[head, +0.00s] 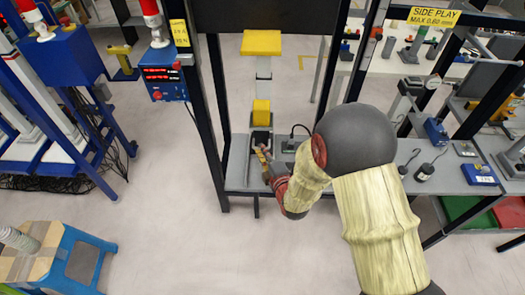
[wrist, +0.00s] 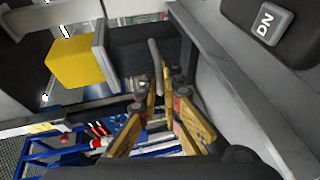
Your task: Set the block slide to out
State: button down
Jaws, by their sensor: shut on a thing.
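The block slide shows in the wrist view as a grey upright handle (wrist: 154,58) in front of a dark recess. A yellow block (wrist: 75,61) on a grey plate is to its left. In the head view the yellow block (head: 261,113) sits low on the column of the bench frame. My gripper (head: 264,153) is at the foot of this column, just below the block. In the wrist view my gripper (wrist: 163,88) has its yellow fingers closed around the lower part of the handle. The exact contact is partly hidden by the fingers.
A grey key marked DN (wrist: 265,22) is close to the right of my gripper. Dark frame posts (head: 216,110) flank the column. A red-and-blue display box (head: 164,82) hangs at left. A side bench (head: 435,165) with weights stands at right. Open floor lies at left.

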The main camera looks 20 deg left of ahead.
jog(key=shift+s, duration=0.1)
jog(key=s+d, duration=0.1)
jog(key=s, duration=0.3)
jog(key=s+d+b, duration=0.1)
jog(key=s, duration=0.4)
jog(key=s+d+b, duration=0.1)
jog(key=s, duration=0.3)
jog(key=shift+s+d+f, duration=0.1)
jog(key=shift+s+d, duration=0.1)
jog(key=shift+s, duration=0.2)
jog(key=c, duration=2.2)
grip_release()
jog(key=shift+s, duration=0.15)
jog(key=shift+o, duration=1.2)
jog(key=v, duration=1.1)
jog(key=shift+s+d, duration=0.25)
jog(key=shift+s, duration=0.05)
